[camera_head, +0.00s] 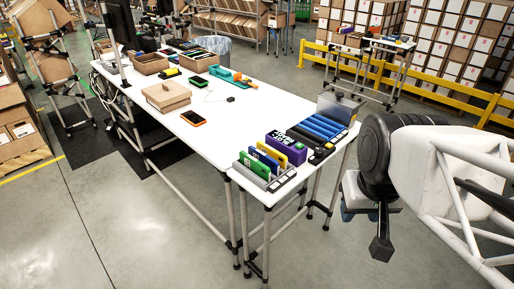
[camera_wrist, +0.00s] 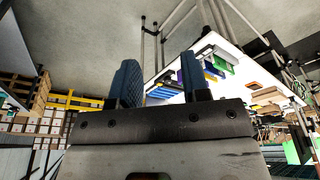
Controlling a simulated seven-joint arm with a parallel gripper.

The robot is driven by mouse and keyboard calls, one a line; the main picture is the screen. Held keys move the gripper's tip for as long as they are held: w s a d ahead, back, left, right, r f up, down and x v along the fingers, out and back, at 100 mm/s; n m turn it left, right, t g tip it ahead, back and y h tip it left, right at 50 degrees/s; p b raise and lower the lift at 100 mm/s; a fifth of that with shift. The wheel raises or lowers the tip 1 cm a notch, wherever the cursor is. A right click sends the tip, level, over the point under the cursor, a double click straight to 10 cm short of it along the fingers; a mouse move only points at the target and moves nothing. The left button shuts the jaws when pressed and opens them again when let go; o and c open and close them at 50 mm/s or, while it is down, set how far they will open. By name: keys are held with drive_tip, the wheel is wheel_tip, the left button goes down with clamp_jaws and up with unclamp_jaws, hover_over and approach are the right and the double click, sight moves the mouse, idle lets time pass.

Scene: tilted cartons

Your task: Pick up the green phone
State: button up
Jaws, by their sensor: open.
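A green flat piece (camera_head: 254,168), which looks like the green phone, stands on edge at the front of a grey slotted holder (camera_head: 276,182) near the table's front corner. Blue and yellow pieces stand behind it. In the wrist view a green piece (camera_wrist: 226,64) shows beyond the right finger, at the table edge. My gripper (camera_head: 350,211) hangs off the table's right side, apart from the holder. In the wrist view its two blue fingers (camera_wrist: 160,72) are spread with nothing between them.
A purple box (camera_head: 286,148) and several blue rolls (camera_head: 323,127) lie behind the holder. A dark phone with orange edging (camera_head: 193,118) lies mid-table near a carton (camera_head: 166,97). The white table (camera_head: 235,130) is clear around its middle. A yellow rail (camera_head: 420,85) runs behind.

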drive_tip(key=shift+o, duration=0.3)
drive_tip(key=shift+w, duration=0.1)
idle(0.3)
drive_tip(key=n+g, duration=0.3)
drive_tip(key=n, duration=0.6)
hover_over(254, 159)
drive_tip(key=f, duration=1.3)
drive_tip(key=shift+s+d+f, duration=0.15)
drive_tip(key=shift+s+d, duration=0.1)
drive_tip(key=shift+w+a+f, duration=0.15)
drive_tip(key=shift+w+a, duration=0.05)
drive_tip(key=shift+f, duration=0.1)
drive_tip(key=shift+f, duration=1.2)
drive_tip(key=shift+f, duration=0.1)
